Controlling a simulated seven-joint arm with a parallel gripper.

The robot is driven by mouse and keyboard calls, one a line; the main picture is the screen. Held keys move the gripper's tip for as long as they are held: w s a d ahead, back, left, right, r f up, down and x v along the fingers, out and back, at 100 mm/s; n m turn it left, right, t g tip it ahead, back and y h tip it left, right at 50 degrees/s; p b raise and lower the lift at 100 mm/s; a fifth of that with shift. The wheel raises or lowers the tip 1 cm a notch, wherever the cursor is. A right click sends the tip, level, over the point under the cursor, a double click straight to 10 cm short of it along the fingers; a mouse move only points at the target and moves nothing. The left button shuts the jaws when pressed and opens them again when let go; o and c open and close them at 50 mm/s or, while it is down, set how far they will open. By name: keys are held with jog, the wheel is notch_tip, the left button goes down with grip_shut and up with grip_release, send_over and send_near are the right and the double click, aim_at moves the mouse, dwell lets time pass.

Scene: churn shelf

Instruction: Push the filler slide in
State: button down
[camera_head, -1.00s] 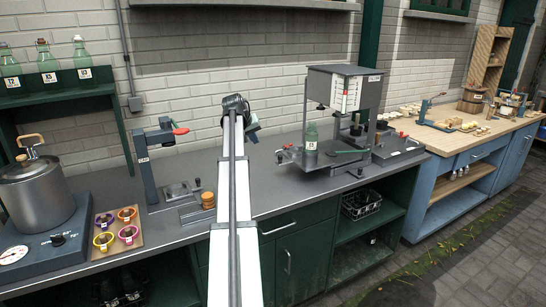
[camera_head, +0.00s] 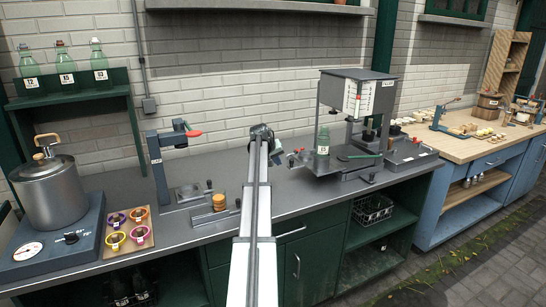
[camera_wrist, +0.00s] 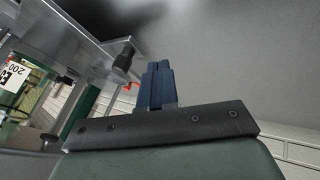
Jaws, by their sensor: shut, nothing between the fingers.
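The filler (camera_head: 352,95) is a grey stand with a box-shaped top and a white scale, on the grey counter. Its slide (camera_head: 318,165) is a low plate at the base, with a clear green bottle (camera_head: 323,140) upright at its left part. A red knob (camera_head: 298,150) shows at the slide's left end. My gripper (camera_head: 276,155) is left of the slide, close to the red knob; I cannot tell whether they touch. In the wrist view my gripper (camera_wrist: 158,68) has its dark blue fingers together and empty. The filler's underside and a black nozzle (camera_wrist: 124,60) show beside it.
A bench press (camera_head: 160,165) with a red handle, a tray of coloured cups (camera_head: 127,232) and a metal pot (camera_head: 50,190) stand left of my arm. A wooden-topped bench (camera_head: 455,145) is at the right.

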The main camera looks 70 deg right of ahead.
jog(key=shift+s+d, duration=0.5)
jog(key=shift+s, duration=0.2)
jog(key=shift+s+d, duration=0.45)
jog(key=shift+s, duration=0.25)
send_near(312, 162)
jog(key=d+f, duration=0.1)
jog(key=d, duration=0.1)
jog(key=s+d+f, duration=0.1)
jog(key=d+f, duration=0.1)
jog(key=d, duration=0.1)
jog(key=shift+s+d+f, duration=0.15)
jog(key=shift+s+d, duration=0.15)
jog(key=w+a, duration=0.1)
jog(key=w, duration=0.1)
jog(key=w+a, duration=0.1)
jog(key=a, duration=0.1)
jog(key=shift+w+r, duration=0.2)
jog(key=shift+w, duration=0.2)
jog(key=v, duration=0.9)
jog(key=shift+a+r, duration=0.15)
jog(key=shift+r, duration=0.15)
jog(key=shift+w, duration=0.15)
